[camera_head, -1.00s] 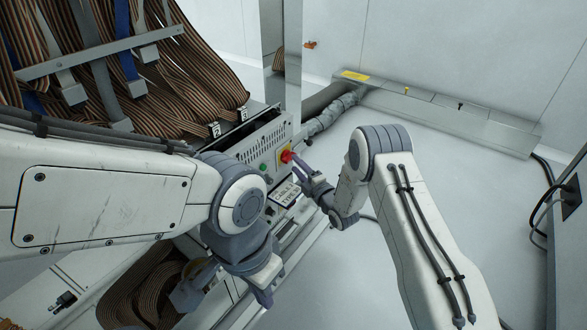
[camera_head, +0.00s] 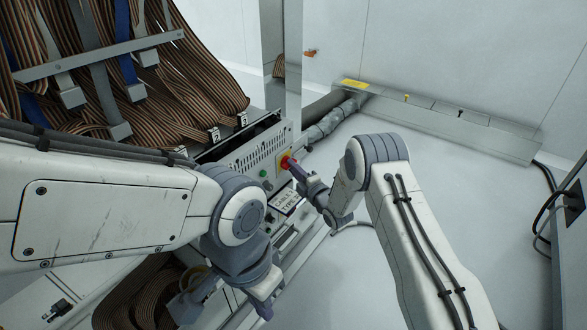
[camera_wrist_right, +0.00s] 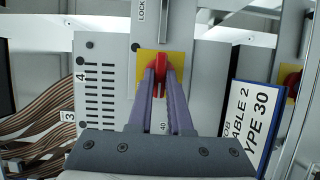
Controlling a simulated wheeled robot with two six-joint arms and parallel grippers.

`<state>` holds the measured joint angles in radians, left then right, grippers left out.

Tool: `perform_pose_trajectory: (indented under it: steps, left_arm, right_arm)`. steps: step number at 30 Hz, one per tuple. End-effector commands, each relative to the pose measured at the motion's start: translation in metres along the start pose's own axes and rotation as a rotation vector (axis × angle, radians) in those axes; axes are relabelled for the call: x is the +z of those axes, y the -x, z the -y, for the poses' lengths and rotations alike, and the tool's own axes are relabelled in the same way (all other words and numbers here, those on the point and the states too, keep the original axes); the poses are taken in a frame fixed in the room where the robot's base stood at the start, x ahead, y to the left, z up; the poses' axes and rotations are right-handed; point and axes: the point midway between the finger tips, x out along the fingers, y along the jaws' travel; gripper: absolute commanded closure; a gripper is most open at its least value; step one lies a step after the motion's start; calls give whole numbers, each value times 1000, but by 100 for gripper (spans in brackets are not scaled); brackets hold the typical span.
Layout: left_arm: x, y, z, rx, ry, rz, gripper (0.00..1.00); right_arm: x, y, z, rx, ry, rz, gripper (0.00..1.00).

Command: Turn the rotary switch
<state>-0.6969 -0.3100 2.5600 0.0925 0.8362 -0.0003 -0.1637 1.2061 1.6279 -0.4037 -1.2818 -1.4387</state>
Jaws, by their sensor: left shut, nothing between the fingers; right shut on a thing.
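The rotary switch has a red handle on a yellow plate (camera_head: 284,157) on the grey panel of the test handler. In the right wrist view the red handle (camera_wrist_right: 158,68) stands upright on its yellow plate (camera_wrist_right: 144,62). My right gripper (camera_wrist_right: 160,85) is shut on the red handle, one finger on each side; in the head view my right gripper (camera_head: 297,170) reaches it from the lower right. My left gripper (camera_head: 265,303) is shut and empty, low in front of the cabinet and apart from the switch.
A green button (camera_head: 264,172) is beside the switch on the panel. A "TYPE 30" label plate (camera_wrist_right: 252,115) stands right of my right gripper. Ribbon cables (camera_head: 190,95) hang at upper left. The white floor (camera_head: 470,220) at right is clear.

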Motion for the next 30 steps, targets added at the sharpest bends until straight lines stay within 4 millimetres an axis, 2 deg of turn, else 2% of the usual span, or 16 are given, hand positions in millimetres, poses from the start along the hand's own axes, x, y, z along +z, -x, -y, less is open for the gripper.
perform_pose_trajectory:
  steps: [11,30]
  left_arm:
    - [-2,30,-2,0,0,0,100]
    - [-5,89,-6,0,0,0,100]
  right_arm:
    - [0,0,-6,-77,-180,1,100]
    - [4,0,-10,-308,-736,2,100]
